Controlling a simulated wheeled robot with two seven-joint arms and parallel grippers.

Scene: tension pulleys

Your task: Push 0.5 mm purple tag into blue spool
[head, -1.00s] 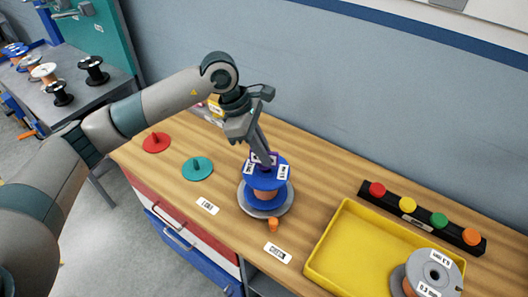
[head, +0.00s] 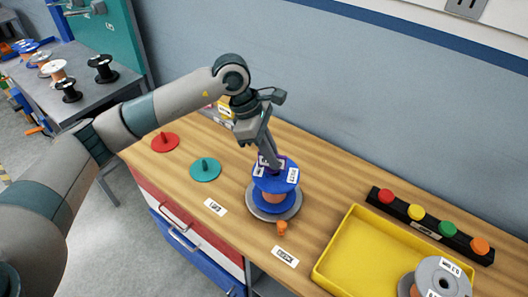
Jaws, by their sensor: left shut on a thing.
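The blue spool (head: 273,198) stands upright on a grey round plate (head: 296,209) on the wooden bench, with copper wire around its core and white labels on its top flange. My left gripper (head: 271,163) points down at the top of the spool. It is shut on the purple tag (head: 262,158), which shows only in small part at the spool's top centre. The fingers cover most of the tag, so I cannot tell how deep it sits. My right gripper is not in view.
A yellow tray (head: 350,262) and a grey spool (head: 440,278) are at the right. Behind the tray is a black strip (head: 455,241) with coloured knobs. A small orange peg (head: 282,228) stands before the plate. Teal (head: 205,171) and red (head: 166,143) discs lie to the left.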

